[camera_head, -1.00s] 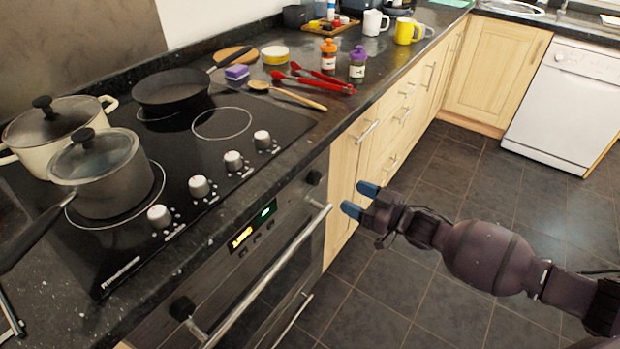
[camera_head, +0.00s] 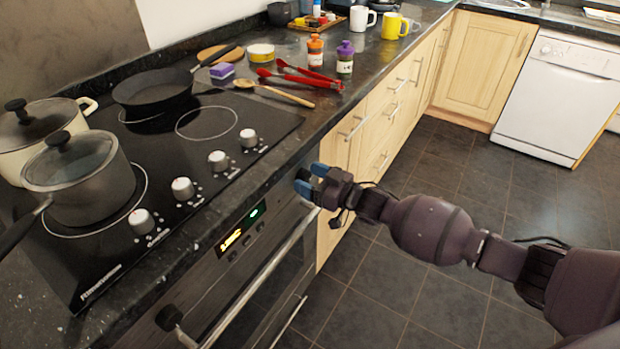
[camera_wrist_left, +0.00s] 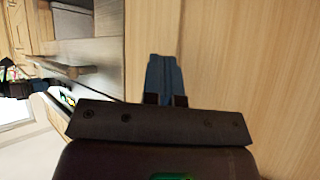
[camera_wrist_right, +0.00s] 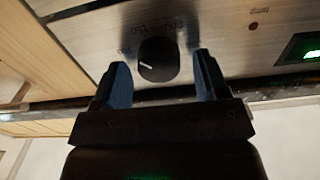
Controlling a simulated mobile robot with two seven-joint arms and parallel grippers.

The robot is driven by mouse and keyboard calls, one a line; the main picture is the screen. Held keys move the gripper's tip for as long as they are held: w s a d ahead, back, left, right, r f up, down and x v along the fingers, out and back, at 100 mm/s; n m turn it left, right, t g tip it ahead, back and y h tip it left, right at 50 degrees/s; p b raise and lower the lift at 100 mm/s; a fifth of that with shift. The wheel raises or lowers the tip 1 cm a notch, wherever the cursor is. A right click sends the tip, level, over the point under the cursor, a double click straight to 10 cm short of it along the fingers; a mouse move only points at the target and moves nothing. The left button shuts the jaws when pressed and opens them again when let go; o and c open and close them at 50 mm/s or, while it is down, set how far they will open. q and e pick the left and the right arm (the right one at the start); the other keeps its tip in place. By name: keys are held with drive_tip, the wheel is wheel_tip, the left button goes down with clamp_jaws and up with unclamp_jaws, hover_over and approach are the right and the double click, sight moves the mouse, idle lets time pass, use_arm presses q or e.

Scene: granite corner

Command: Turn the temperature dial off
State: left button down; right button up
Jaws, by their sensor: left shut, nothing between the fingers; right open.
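The temperature dial (camera_wrist_right: 158,58) is a round black knob with a white pointer line on the oven's steel panel, with printed numbers around it in the right wrist view. My right gripper (camera_wrist_right: 162,75) is open, with its blue fingertips on either side of the dial in that view. I cannot tell whether they touch it. In the head view my right gripper (camera_head: 311,180) is at the right end of the oven panel and largely hides the dial. My left gripper (camera_wrist_left: 165,75) is shut and empty, in front of a wooden cabinet front in the left wrist view.
The oven handle (camera_head: 262,285) runs below the panel, close under my right gripper. A second black knob (camera_head: 168,317) is at the panel's left end, with a lit display (camera_head: 229,239) between. Pots and hob knobs are above on the counter. The floor (camera_head: 375,290) is clear.

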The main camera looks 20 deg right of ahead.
use_arm(q)
drive_tip(key=shift+s+d+f, duration=0.1)
drive_tip(key=shift+s+f, duration=0.2)
drive_tip(key=shift+s, duration=0.15)
use_arm(e)
drive_tip(key=c, duration=0.9)
